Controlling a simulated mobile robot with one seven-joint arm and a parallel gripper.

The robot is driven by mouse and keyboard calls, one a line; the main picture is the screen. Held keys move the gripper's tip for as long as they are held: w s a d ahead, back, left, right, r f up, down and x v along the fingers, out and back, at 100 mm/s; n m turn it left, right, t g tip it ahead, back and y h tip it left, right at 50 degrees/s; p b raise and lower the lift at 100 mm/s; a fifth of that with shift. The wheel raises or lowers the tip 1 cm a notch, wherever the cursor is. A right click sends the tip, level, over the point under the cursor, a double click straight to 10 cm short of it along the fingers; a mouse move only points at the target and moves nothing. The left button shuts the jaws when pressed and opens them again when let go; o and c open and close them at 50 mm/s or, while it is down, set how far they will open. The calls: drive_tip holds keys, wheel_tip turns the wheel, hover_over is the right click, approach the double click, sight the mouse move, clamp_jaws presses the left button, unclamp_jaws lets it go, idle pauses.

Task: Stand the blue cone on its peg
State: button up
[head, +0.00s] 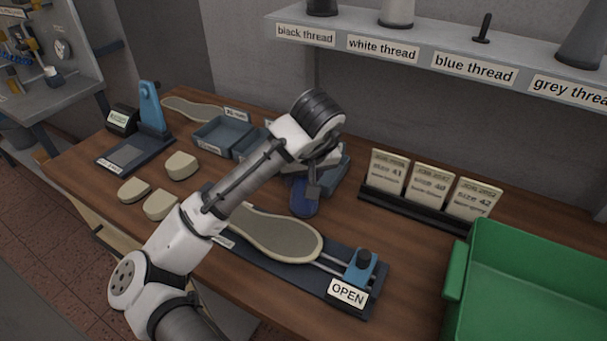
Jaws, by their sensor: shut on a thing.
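My gripper (314,188) is over the middle of the workbench, fingers pointing down. It is shut on the blue cone (303,205), a dark blue thing partly hidden behind the fingers. Whether the cone touches the bench or hangs just above it, I cannot tell, and its tilt is unclear. The bare dark peg (484,28) stands on the grey shelf at upper right, above the "blue thread" label (473,68).
The shelf (447,45) also carries a black cone (322,7), a white cone (397,12) and a grey cone (583,40). Below are a card rack (414,205), a green crate (458,270), a sole on a fixture marked "OPEN" (347,292) and blue-grey trays (215,135).

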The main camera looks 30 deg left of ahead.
drive_tip(key=o, duration=0.7)
drive_tip(key=shift+f, duration=0.2)
drive_tip(key=shift+c, duration=0.2)
drive_tip(key=o, duration=0.4)
drive_tip(key=shift+o, duration=0.2)
drive_tip(key=shift+r, duration=0.1)
